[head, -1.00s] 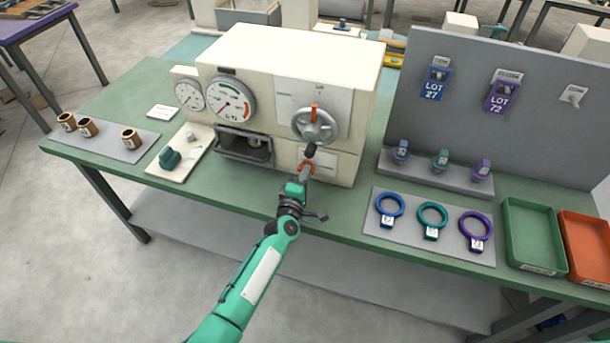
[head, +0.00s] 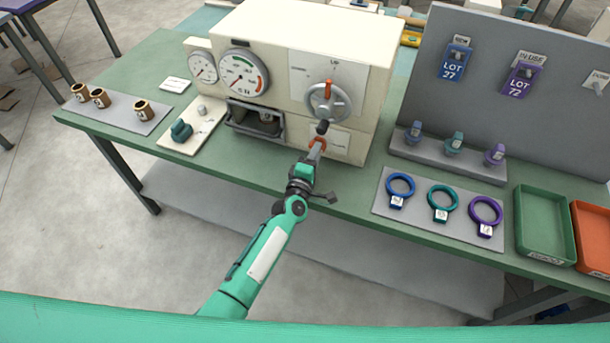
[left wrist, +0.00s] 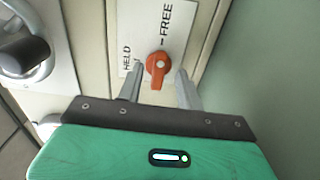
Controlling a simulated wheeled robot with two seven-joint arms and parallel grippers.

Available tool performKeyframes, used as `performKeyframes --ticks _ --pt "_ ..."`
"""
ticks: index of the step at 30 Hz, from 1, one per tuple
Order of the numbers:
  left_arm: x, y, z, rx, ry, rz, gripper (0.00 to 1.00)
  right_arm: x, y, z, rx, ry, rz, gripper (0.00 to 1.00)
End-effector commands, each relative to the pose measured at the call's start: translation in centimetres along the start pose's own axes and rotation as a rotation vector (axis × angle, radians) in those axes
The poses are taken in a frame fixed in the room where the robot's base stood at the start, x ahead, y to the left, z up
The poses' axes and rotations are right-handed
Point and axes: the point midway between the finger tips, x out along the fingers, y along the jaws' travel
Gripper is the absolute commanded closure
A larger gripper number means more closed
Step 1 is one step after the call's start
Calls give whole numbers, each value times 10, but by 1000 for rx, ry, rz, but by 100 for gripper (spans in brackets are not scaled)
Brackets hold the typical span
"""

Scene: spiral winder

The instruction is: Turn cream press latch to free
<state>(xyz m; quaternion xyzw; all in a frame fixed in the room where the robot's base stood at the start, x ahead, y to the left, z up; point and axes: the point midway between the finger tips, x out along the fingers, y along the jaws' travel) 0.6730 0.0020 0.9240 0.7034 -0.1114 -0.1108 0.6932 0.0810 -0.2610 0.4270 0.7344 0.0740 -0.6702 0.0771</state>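The cream press (head: 300,50) stands on the green bench. Its orange latch (left wrist: 158,65) is a small knob on a white plate marked HELD and FREE in the left wrist view. In that view HELD is left of the knob and FREE is above it. I cannot tell for sure which mark the knob points to. My left gripper (left wrist: 159,88) is open, with one finger on each side of the knob; I cannot tell whether they touch it. In the head view the left gripper (head: 316,152) is at the press's lower right front, partly covering the latch. My right gripper is not in view.
A handwheel (head: 328,102) with a black handle sits just above the latch. Blue, teal and purple rings (head: 441,203) lie on a grey mat to the right, beside a green tray (head: 545,225) and an orange tray. Brown cups (head: 100,97) stand at the left.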

Motion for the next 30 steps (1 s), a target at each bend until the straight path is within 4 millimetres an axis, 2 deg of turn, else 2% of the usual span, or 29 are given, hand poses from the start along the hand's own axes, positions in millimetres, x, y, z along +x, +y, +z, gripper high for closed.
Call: performKeyframes --ticks 18,24,30 --pt "-103 -2 0 1 2 -1 64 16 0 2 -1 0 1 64" --pt "-121 -1 0 2 1 0 64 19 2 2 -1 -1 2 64" --pt "-126 -1 0 2 1 -1 64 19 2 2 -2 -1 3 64"
